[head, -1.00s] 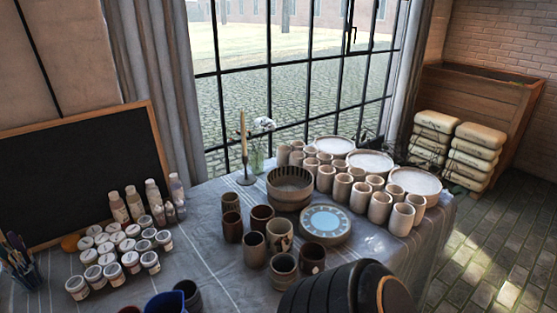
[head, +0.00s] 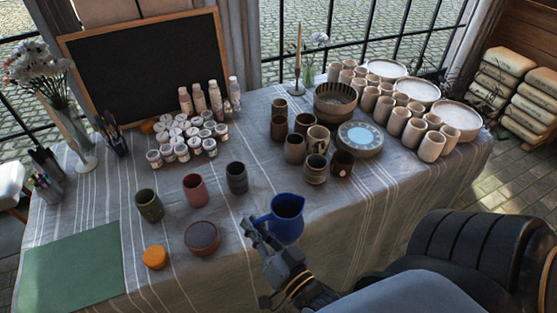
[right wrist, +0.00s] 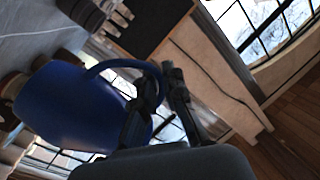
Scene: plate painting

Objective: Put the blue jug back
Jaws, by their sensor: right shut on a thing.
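The blue jug (head: 287,218) is at the front edge of the table in the head view, upright or nearly so, its handle toward the left. My right gripper (head: 254,228) is shut on the jug's handle. In the right wrist view the jug (right wrist: 75,105) fills the left side, and the gripper's fingers (right wrist: 157,90) close around its curved handle. I cannot tell whether the jug's base touches the cloth. My left gripper is not in view.
A grey cup (head: 237,178), a pink cup (head: 195,189) and a green cup (head: 149,205) stand left of the jug. Brown cups (head: 315,169) and a blue-centred plate (head: 360,138) stand behind it. A green mat (head: 72,268) lies at the left front.

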